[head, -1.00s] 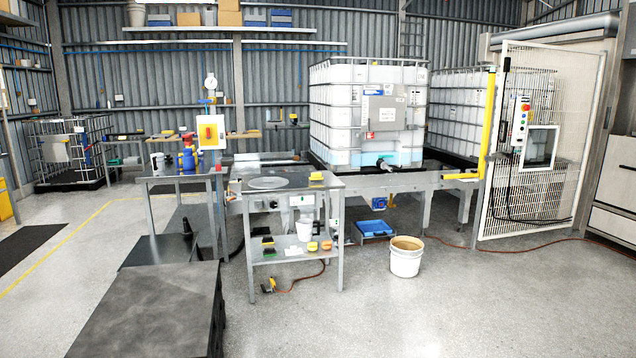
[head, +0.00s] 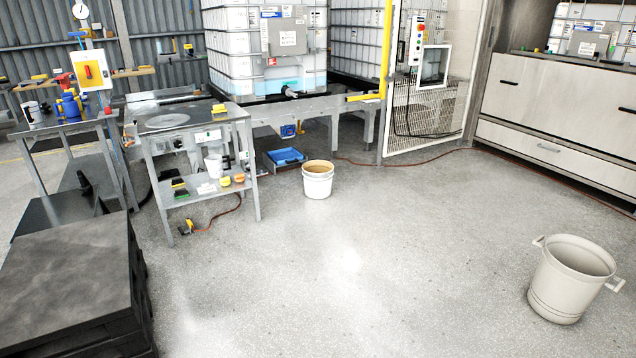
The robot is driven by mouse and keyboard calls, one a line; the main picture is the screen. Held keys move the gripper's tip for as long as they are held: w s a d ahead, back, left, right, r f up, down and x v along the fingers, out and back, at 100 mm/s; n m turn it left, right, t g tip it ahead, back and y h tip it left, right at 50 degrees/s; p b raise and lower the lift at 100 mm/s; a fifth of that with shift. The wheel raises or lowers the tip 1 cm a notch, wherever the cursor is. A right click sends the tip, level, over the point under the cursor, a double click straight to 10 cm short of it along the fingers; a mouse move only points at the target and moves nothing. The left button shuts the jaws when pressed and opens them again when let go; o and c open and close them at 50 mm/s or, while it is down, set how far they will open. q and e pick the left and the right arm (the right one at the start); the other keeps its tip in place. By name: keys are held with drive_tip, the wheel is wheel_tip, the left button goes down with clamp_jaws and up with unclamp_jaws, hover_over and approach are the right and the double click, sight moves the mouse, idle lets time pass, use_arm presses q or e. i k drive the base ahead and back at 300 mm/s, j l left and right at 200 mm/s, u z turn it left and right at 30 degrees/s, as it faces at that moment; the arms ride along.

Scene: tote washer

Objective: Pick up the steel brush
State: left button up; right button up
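I cannot make out a steel brush for certain in the head view. A steel work table (head: 232,111) at the left has a round grey disc (head: 172,120) and a small yellow item (head: 220,108) on top. Its lower shelf (head: 205,197) holds a white cup (head: 214,166), a yellow item (head: 225,181), an orange item (head: 239,177) and small dark and green items (head: 180,190), too small to identify. Neither of my grippers is in view.
A white bucket (head: 317,181) stands on the floor right of the table, near a blue tray (head: 285,157). A beige two-handled tub (head: 570,280) stands at right. A dark stacked block (head: 65,275) is at near left. The middle floor is clear.

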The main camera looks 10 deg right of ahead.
sight(220, 109)
drive_tip(key=i+z, duration=0.15)
drive_tip(key=i, duration=4.2)
drive_tip(key=l+z, duration=0.05)
drive_tip(key=l, duration=0.2)
